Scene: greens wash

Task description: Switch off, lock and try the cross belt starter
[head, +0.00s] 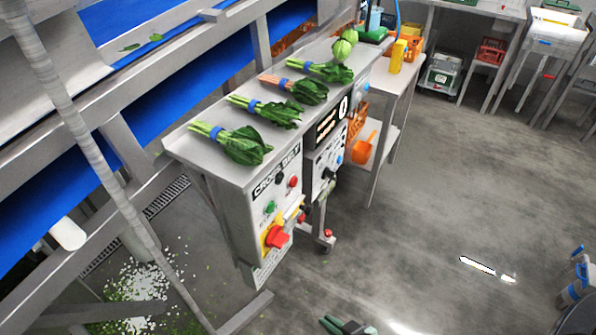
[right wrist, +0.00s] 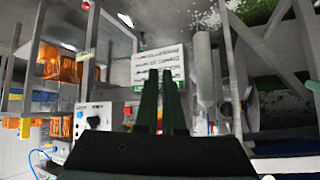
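The cross belt starter (head: 258,232) is a grey box labelled "CROSS BELT", left of centre in the head view. Its front has a green button (head: 270,207), a red button (head: 293,182) and a red rotary handle (head: 278,237) on a yellow plate. The handle's exact position is too small to tell. I cannot make out a padlock. My right gripper (head: 343,325) is at the bottom edge of the head view, below and apart from the starter. In the right wrist view, its dark fingers (right wrist: 161,100) show a narrow gap with nothing between them. My left gripper is out of view.
Several banded bunches of greens (head: 240,144) lie on the ledge above the starter. A second control panel (head: 327,160) stands just right of it. A blue belt (head: 190,100) runs behind. The floor (head: 450,210) to the right is mostly clear.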

